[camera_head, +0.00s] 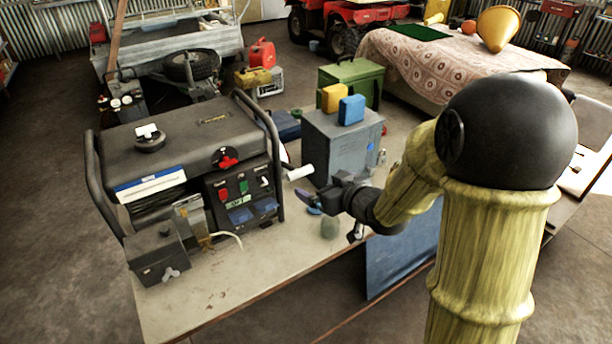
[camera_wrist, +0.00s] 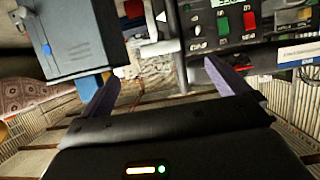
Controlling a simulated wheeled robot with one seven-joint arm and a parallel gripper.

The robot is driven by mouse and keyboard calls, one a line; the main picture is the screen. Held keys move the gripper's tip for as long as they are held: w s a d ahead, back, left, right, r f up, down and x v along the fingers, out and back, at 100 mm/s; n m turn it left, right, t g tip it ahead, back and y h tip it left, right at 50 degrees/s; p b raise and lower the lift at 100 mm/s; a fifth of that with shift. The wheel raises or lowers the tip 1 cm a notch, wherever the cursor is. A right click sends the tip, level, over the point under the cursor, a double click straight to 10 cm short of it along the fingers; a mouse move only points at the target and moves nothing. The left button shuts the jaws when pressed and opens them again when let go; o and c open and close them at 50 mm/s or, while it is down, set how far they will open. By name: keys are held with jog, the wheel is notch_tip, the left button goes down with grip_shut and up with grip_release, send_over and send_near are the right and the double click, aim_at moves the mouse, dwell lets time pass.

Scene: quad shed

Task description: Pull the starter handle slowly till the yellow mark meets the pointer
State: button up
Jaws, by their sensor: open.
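The generator (camera_head: 195,130) stands on the bench in a black tube frame, its switch panel (camera_head: 243,195) facing the front right. A white cylindrical grip (camera_head: 300,172) shows at its right side, beside the grey cabinet; I cannot tell whether it is the starter handle. My gripper (camera_head: 313,200) is open and empty, just below and right of this grip, apart from the panel. In the wrist view my gripper (camera_wrist: 160,76) has purple fingers spread wide with nothing between them. A white triangular pointer (camera_wrist: 163,18) on a black strip shows at the top there. I cannot make out the yellow mark.
The grey cabinet (camera_head: 340,145) stands close behind my gripper, with a yellow block (camera_head: 333,98) and a blue block (camera_head: 351,109) on top. A small grey box (camera_head: 158,252) sits at the bench's front left. The bench front (camera_head: 235,285) is mostly clear.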

aim_at(302, 175)
jog(key=p+x, duration=0.1)
jog(key=x, duration=0.8)
jog(key=shift+w+a+f, duration=0.15)
jog(key=shift+w, duration=0.1)
jog(key=c, duration=0.8)
